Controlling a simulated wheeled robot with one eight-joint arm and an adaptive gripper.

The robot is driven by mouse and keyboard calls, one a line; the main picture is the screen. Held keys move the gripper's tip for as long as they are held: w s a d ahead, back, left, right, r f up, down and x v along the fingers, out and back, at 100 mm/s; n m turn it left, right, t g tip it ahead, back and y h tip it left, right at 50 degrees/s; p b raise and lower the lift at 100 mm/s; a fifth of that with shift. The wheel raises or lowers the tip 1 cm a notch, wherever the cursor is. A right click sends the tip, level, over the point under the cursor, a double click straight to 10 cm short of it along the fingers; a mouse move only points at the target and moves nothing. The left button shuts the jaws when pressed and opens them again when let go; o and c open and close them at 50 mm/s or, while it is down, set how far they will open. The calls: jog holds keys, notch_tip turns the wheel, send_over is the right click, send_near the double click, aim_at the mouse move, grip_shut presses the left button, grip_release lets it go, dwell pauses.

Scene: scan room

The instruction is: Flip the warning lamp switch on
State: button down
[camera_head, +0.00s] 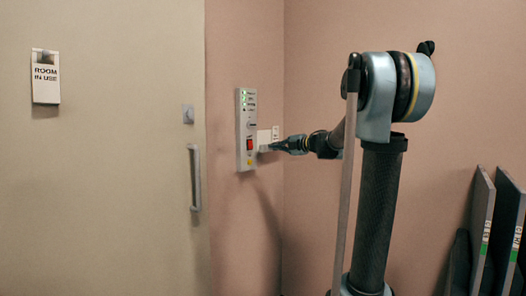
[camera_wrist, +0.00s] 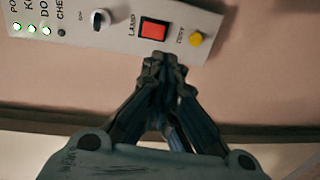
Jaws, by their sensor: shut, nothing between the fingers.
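A pale control panel (camera_head: 246,112) is mounted on the pink wall beside the door. Its red rocker switch (camera_head: 249,144) sits low on the panel; in the wrist view the red switch (camera_wrist: 154,31) is beside the word "LAMP". My gripper (camera_head: 270,148) is shut and empty, reaching to the panel from the right. In the wrist view its closed fingertips (camera_wrist: 163,60) are just below the red switch, near the panel's edge. I cannot tell whether they touch the panel, or which way the rocker is tipped.
A yellow button (camera_wrist: 196,39) is close to the right of the switch. A key switch (camera_wrist: 101,19) and lit green lights (camera_wrist: 31,29) are to its left. A door (camera_head: 110,150) with a handle (camera_head: 195,178) is left of the panel. Dark panels (camera_head: 482,225) lean at right.

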aim_at(247, 148)
jog(key=x, duration=1.3)
jog(key=shift+w+a, duration=0.1)
jog(key=shift+a, duration=0.1)
jog(key=shift+a, duration=0.1)
